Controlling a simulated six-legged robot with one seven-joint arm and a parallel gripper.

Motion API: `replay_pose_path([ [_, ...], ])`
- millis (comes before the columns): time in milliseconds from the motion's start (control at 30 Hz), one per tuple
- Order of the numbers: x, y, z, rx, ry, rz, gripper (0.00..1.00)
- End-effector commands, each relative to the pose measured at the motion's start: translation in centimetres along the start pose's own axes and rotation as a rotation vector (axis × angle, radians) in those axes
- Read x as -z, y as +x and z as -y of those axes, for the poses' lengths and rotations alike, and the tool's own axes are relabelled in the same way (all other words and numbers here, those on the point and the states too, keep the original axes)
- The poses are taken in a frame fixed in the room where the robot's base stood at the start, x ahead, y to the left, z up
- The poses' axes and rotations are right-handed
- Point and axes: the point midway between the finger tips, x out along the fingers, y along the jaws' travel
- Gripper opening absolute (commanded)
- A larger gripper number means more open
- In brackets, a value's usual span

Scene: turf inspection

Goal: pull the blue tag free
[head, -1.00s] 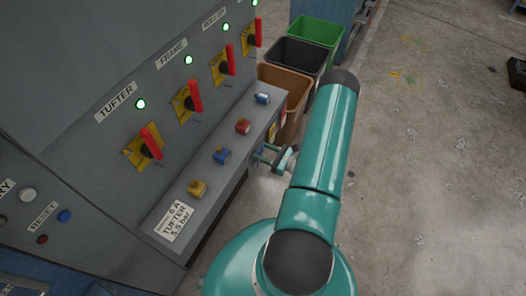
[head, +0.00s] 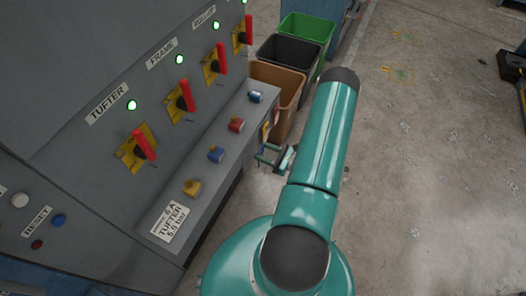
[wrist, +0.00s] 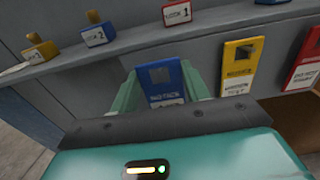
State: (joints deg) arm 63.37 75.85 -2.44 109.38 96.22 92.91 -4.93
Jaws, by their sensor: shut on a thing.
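The blue tag (wrist: 168,84) is upright between the two fingers of my gripper (wrist: 165,92) in the wrist view. It has a dark square opening near its top and a white printed label partly hidden by my wrist. My gripper is shut on it. In the head view my gripper (head: 274,156) is beside the front face of the grey console ledge, below the knobs. I cannot tell whether the tag still touches a peg or the ledge face.
A yellow tag (wrist: 238,66) and a red tag (wrist: 304,62) hang on the ledge face to the right. Brown (head: 287,85), black (head: 288,50) and green (head: 309,29) bins stand beyond.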

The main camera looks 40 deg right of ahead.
Motion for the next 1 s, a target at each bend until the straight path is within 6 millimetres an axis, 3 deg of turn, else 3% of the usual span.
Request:
replay_pose_path([
  [500,0.0,-0.6,0.0,0.000,0.000,0.000,0.23],
  [1000,0.0,-4.1,0.0,0.001,0.000,0.001,0.23],
])
